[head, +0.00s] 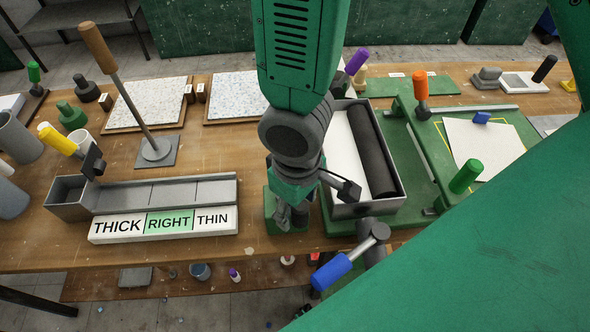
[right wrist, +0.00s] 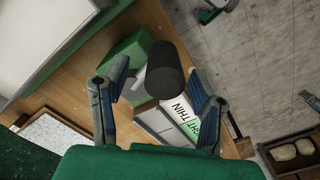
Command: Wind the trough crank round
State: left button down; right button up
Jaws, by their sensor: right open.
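A green block (right wrist: 128,62) stands on the table, with a grey crank arm and a thick black cylindrical grip (right wrist: 166,82) showing in the right wrist view. The block also shows in the head view (head: 271,213), just left of the grey trough (head: 393,208) that holds a black roller (head: 372,150). My right gripper (head: 318,200) hangs over the block, open; it hides the crank grip in the head view. In the right wrist view the grip lies between the spread fingers of the gripper (right wrist: 160,100), apparently without contact. My left gripper is not in view.
A blue-handled lever (head: 331,271) sits near the table's front edge. A label board (head: 165,238) reading THICK, RIGHT, THIN lies left of the block, beside a long grey tray (head: 68,208). A green frame (head: 432,150) with orange and green knobs stands right of the trough.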

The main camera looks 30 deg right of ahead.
notch_tip(320, 180, up, 12)
jog(key=shift+w+f, duration=0.1)
dwell(0.4)
